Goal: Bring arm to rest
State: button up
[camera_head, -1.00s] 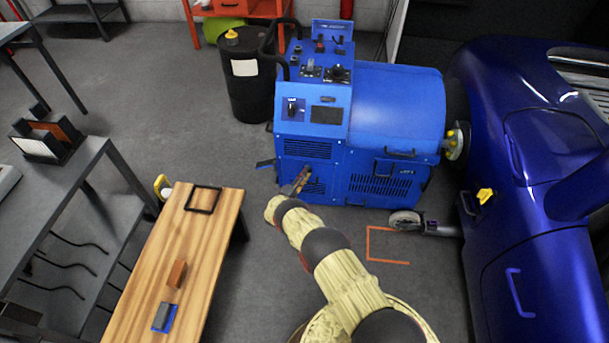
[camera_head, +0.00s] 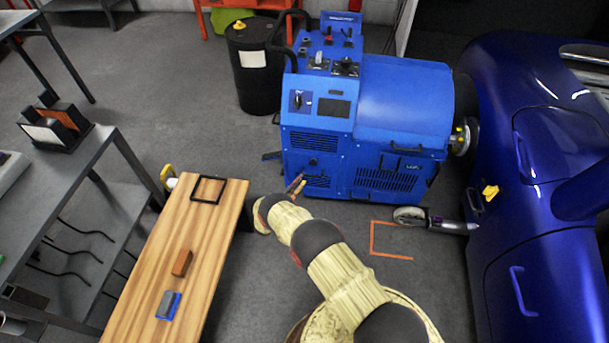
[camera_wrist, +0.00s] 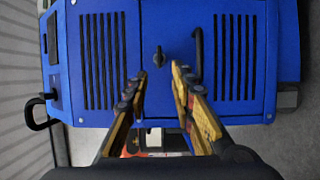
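My gripper (camera_wrist: 158,90) shows in the wrist view with its two yellow and black fingers spread apart and nothing between them. It faces the front panel of the blue dynamometer (camera_wrist: 205,50), with a small dark knob (camera_wrist: 158,56) beyond the fingertips. In the head view my gripper (camera_head: 296,186) is small and partly hidden by my arm, low in front of the blue dynamometer (camera_head: 405,110). My arm reaches forward from the bottom of the picture in a pale sleeve. I cannot tell the exact gap between fingertips and panel, but they look apart.
A wooden bench (camera_head: 205,235) on the left holds a black frame (camera_head: 208,200), a brown block (camera_head: 181,263) and a grey-blue block (camera_head: 168,305). A blue car (camera_head: 540,190) stands right. A dark drum (camera_head: 253,85) is behind. An orange floor mark (camera_head: 390,256) lies on clear floor.

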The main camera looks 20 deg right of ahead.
jog(key=shift+v, duration=0.95)
